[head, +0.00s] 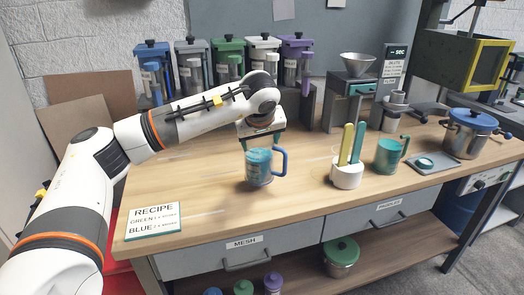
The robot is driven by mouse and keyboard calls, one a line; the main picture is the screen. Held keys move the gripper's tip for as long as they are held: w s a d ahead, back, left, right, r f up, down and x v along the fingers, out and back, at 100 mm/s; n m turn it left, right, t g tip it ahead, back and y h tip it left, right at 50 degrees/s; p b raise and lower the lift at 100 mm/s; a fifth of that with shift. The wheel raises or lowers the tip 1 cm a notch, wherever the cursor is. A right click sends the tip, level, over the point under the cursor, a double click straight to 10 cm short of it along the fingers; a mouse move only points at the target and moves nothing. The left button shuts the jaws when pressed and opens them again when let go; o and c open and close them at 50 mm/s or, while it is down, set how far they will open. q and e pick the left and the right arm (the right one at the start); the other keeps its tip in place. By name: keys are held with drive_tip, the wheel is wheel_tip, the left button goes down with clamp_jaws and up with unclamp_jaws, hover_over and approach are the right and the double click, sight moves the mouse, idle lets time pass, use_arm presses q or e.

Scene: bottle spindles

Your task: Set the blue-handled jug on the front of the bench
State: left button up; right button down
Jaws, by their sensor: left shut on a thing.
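The blue-handled jug (259,168) is upright near the middle of the wooden bench (300,203), with its blue handle to the right. My left gripper (262,143) is above it, pointing down, and is shut on the jug at its top. The jug's rim is partly hidden by the gripper. I cannot tell whether the jug's base touches the bench or is slightly above it. My right gripper is not in view.
A recipe card (153,219) lies at the front left. A white pot (346,174) with yellow and teal sticks and a green-handled jug (388,155) stand to the right. Several coloured dispensers (192,67) line the back. The bench front between card and pot is clear.

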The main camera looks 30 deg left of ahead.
sight(260, 151)
use_arm(q)
wheel_tip(260, 151, down, 3)
drive_tip(key=shift+f, duration=0.1)
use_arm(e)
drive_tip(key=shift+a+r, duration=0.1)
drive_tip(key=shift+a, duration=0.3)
use_arm(q)
drive_tip(key=shift+d+f, duration=0.1)
drive_tip(key=shift+f, duration=0.05)
drive_tip(key=o, duration=1.7)
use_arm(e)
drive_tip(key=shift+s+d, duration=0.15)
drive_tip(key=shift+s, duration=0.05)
use_arm(q)
drive_tip(key=v, duration=1.2)
drive_tip(key=shift+s+b, duration=0.1)
drive_tip(key=shift+b, duration=0.25)
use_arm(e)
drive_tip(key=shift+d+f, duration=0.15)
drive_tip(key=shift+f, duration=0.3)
